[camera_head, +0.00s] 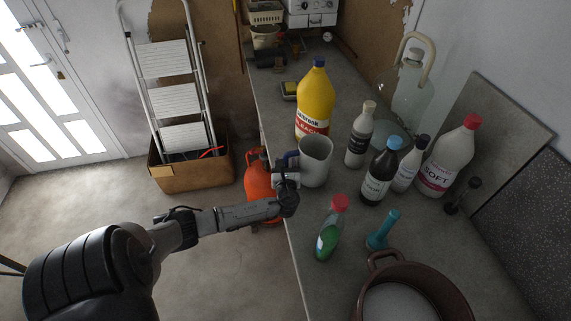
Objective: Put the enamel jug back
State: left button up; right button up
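The white enamel jug (315,164) is near the left edge of the worktop, upright or nearly so, with its dark blue handle (288,158) facing left. I cannot tell whether its base touches the worktop. My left gripper (286,180) is at the jug's handle side, over the worktop's edge. Its fingers overlap the lower part of the handle, and their gap is too small and hidden to tell whether they are closed on it. My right gripper is not in view.
A yellow bleach bottle (316,103) stands just behind the jug. Several bottles and a glass demijohn (399,98) stand to the right. A green bottle (327,238), a teal torch (383,231) and a brown pot (456,300) are in front. An orange gas cylinder (257,178) stands below the worktop edge.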

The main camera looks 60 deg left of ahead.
pick_arm(q)
jog(key=v, duration=1.1)
jog(key=shift+s+d+r, duration=0.1)
jog(key=shift+d, duration=0.1)
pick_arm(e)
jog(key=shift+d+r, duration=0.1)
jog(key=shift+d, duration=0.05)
pick_arm(q)
jog(key=s+d+f+n+g+h, duration=0.2)
jog(key=s+d+f+n+h, duration=0.15)
jog(key=s+d+n, duration=0.2)
jog(key=s+d+f+n+g+h, duration=0.1)
jog(key=s+d+f+n+h, duration=0.1)
jog(key=s+d+n+h, duration=0.3)
jog(key=s+d+r+n+h, duration=0.1)
jog(key=s+d+n+h, duration=0.3)
jog(key=d, duration=0.4)
jog(key=s+d+r+n+g+h, duration=0.1)
jog(key=s+d+r+n+h, duration=0.1)
jog(key=s+d+n, duration=0.3)
jog(key=d+n+h, duration=0.1)
jog(key=d+n, duration=0.1)
jog(key=shift+d+r+g+h, duration=0.2)
jog(key=shift+d+g+h, duration=0.1)
jog(key=shift+d+h, duration=0.1)
